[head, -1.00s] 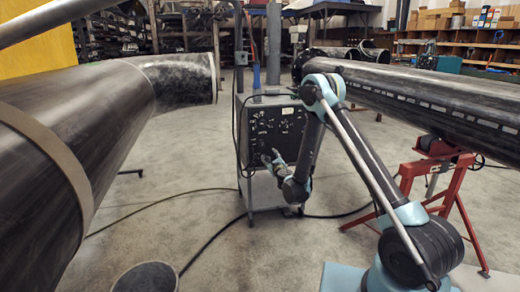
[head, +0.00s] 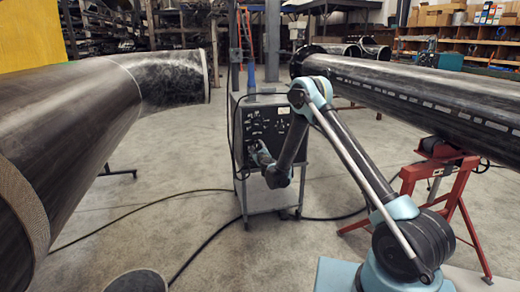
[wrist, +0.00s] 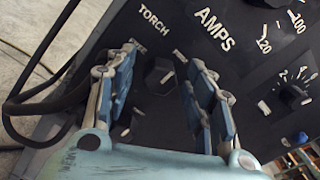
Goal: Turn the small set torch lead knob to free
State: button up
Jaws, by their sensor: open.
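The torch lead knob (wrist: 160,76) is a small dark knob on the black panel, below the word TORCH in the wrist view. Small white labels sit to its upper left and upper right, too small to read surely. My gripper (wrist: 160,58) is open, one blue-padded finger on each side of the knob, with gaps visible on both sides. In the head view my gripper (head: 260,156) is at the front panel of the grey welding machine (head: 268,190) and hides part of it.
A larger AMPS dial and another knob (wrist: 292,96) are to the right on the panel. Dark cables (wrist: 45,105) hang at the left. A large pipe (head: 75,125) is at left in the head view; a long pipe on a red stand (head: 440,190) is at right.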

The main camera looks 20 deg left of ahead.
jog(key=shift+w+a, duration=0.25)
jog(key=shift+c, duration=0.6)
jog(key=shift+w+d, duration=0.1)
jog(key=c, duration=0.9)
jog(key=shift+c, duration=0.2)
